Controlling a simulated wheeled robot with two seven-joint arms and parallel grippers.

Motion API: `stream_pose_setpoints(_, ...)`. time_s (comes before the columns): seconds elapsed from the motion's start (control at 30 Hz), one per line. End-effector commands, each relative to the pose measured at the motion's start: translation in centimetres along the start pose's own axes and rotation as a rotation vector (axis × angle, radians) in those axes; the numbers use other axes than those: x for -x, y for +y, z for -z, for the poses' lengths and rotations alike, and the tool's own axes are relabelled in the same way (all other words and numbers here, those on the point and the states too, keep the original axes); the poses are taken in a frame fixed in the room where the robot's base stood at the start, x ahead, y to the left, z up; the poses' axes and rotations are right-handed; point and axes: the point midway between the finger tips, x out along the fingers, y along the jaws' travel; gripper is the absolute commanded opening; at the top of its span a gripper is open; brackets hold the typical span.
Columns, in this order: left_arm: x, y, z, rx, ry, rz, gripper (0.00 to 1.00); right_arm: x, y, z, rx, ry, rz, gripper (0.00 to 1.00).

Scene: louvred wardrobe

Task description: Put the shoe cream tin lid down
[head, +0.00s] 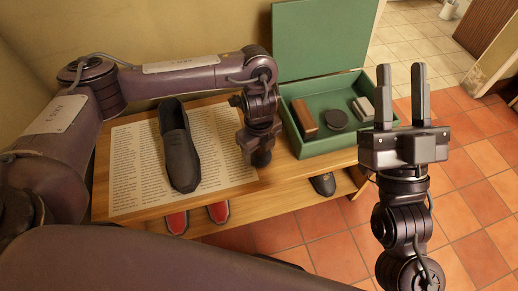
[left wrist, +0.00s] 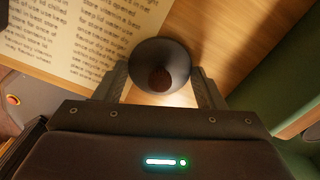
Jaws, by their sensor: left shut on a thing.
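My left gripper (head: 262,157) is low over the wooden bench, between the printed sheet and the green box. In the left wrist view its fingers (left wrist: 160,88) are shut on a dark round thing, which I take for the shoe cream tin lid (left wrist: 180,52); a reddish-brown patch shows on it. In the head view the lid is mostly hidden by the gripper, and I cannot tell whether it touches the bench. A dark round tin (head: 335,119) lies in the green box. My right gripper (head: 402,95) is open and empty, pointing up at the right.
The green box (head: 318,147) has its lid (head: 322,40) raised and holds a brown brush (head: 304,117) and a grey block (head: 363,108). A dark shoe (head: 179,146) lies on the printed sheet (head: 136,160). More shoes (head: 323,184) are below the bench (head: 284,168).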

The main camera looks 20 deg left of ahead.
Motion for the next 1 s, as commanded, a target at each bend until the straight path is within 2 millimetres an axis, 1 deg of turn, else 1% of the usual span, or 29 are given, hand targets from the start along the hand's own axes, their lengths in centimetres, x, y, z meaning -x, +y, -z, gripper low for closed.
stream_pose_setpoints(0.33,-0.3,0.0,0.0,0.000,0.001,0.000,0.42,0.0,0.0,0.3,0.001,0.015,0.000,0.36)
stream_pose_setpoints(0.37,-0.3,0.0,0.0,0.000,0.001,0.000,0.65,-0.1,0.0,0.4,0.001,0.019,0.000,0.36)
stream_pose_setpoints(0.5,-0.2,0.0,0.0,0.000,0.001,0.000,0.83,-0.1,0.0,0.4,0.001,0.017,0.000,0.36)
stream_pose_setpoints(0.53,-0.2,0.0,0.0,0.000,0.001,0.000,0.85,-0.1,0.0,0.4,0.001,0.017,0.000,0.36)
stream_pose_setpoints(0.77,-0.2,0.0,0.0,0.000,0.000,0.000,0.85,-0.1,0.0,0.3,0.001,0.017,0.000,0.36)
stream_pose_setpoints(0.9,0.2,0.0,0.0,0.000,0.000,0.001,0.85,-0.1,0.0,0.2,0.001,0.007,0.000,0.36)
stream_pose_setpoints(0.93,0.2,0.0,0.0,0.000,-0.001,0.001,0.85,-0.1,0.0,-0.1,0.000,-0.011,0.000,0.36)
stream_pose_setpoints(1.0,0.5,0.0,0.0,0.000,-0.001,0.001,0.85,0.2,-0.1,-1.5,-0.004,-0.080,-0.001,0.36)
